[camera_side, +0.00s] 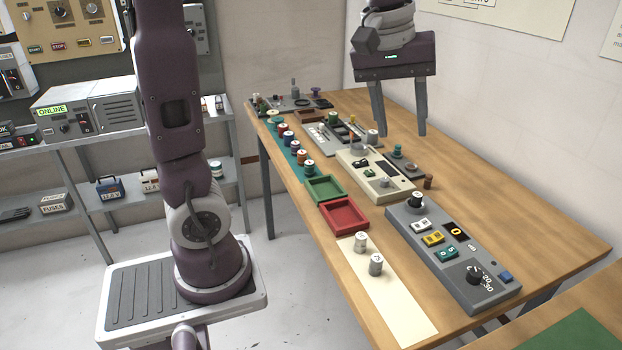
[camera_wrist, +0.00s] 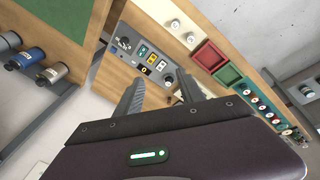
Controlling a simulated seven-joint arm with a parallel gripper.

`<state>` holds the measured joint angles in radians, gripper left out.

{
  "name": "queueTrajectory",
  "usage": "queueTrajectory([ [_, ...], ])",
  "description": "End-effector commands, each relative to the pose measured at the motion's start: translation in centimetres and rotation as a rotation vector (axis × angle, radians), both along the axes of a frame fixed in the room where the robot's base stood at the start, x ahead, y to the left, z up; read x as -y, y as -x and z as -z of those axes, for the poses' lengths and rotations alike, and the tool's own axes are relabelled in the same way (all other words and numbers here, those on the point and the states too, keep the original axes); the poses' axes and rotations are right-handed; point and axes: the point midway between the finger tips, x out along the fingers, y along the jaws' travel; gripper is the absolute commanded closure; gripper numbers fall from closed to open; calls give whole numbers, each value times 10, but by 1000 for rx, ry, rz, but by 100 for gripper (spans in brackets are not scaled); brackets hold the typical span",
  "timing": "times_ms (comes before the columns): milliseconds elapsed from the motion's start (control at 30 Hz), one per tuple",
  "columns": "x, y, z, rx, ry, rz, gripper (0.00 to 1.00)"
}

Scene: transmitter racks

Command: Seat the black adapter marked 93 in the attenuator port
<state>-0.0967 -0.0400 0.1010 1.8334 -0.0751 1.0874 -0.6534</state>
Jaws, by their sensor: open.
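The grey unit with a numbered dial, which looks like the attenuator (camera_side: 440,246), lies on the table's right side; it also shows in the wrist view (camera_wrist: 136,57). A black cylinder with a pale top (camera_side: 415,200) stands upright at its far end. It may be the black adapter, but its marking is too small to read.
Two pale cylinders (camera_side: 376,265) stand on a cream strip (camera_side: 391,305). Red (camera_side: 344,217) and green (camera_side: 323,189) trays lie behind it. Several coloured adapters (camera_side: 296,153) stand in a row at the left edge. A beige unit (camera_side: 374,180) lies mid-table.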

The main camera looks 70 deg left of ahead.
Motion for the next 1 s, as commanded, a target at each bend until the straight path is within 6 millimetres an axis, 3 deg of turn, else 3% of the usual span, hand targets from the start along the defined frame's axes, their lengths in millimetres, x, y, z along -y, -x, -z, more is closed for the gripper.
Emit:
queueTrajectory([
  [33,16,39,-5,50,-43,147,54],
  [100,31,88,1,109,-124,366,54],
  [200,43,140,20,172,-234,607,54],
  [300,48,168,38,206,-311,753,54],
  [433,49,179,47,217,-346,816,54],
  [1000,49,178,46,215,-344,813,54],
])
